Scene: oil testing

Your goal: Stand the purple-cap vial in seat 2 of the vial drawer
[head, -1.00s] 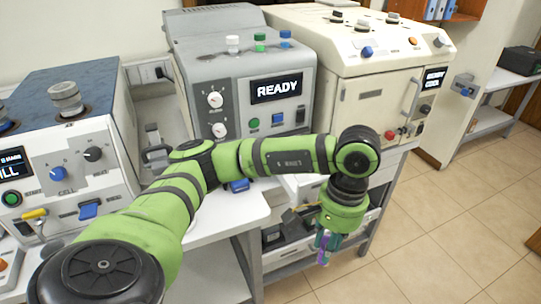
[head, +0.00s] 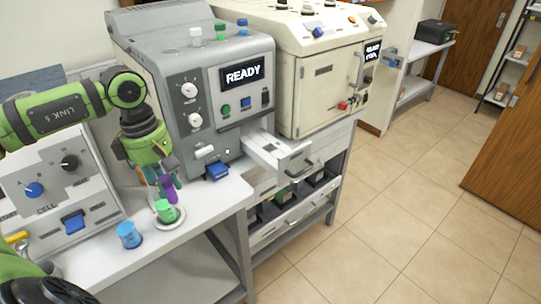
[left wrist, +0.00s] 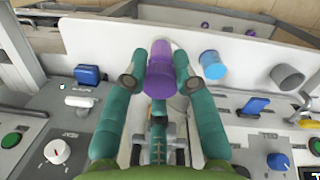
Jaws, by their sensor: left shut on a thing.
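My left gripper (head: 163,180) hangs in front of the grey READY machine, pointing down. It is shut on a purple vial (head: 168,190), whose purple body also shows between the teal fingers in the left wrist view (left wrist: 161,75). The vial's lower end overlaps a green cup (head: 165,211) on a small dish; I cannot tell whether it is in the cup or above it. A pale drawer (head: 262,147) stands pulled out at the right of the grey machine, with a handle at its front. Its seats are too small to tell apart.
A blue cup (head: 129,236) stands left of the green cup. A grey cup (left wrist: 287,77) shows in the left wrist view. A blue lever (head: 216,171) juts from the grey machine. Vials with white, green and blue caps (head: 242,27) stand on its top. The right floor is clear.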

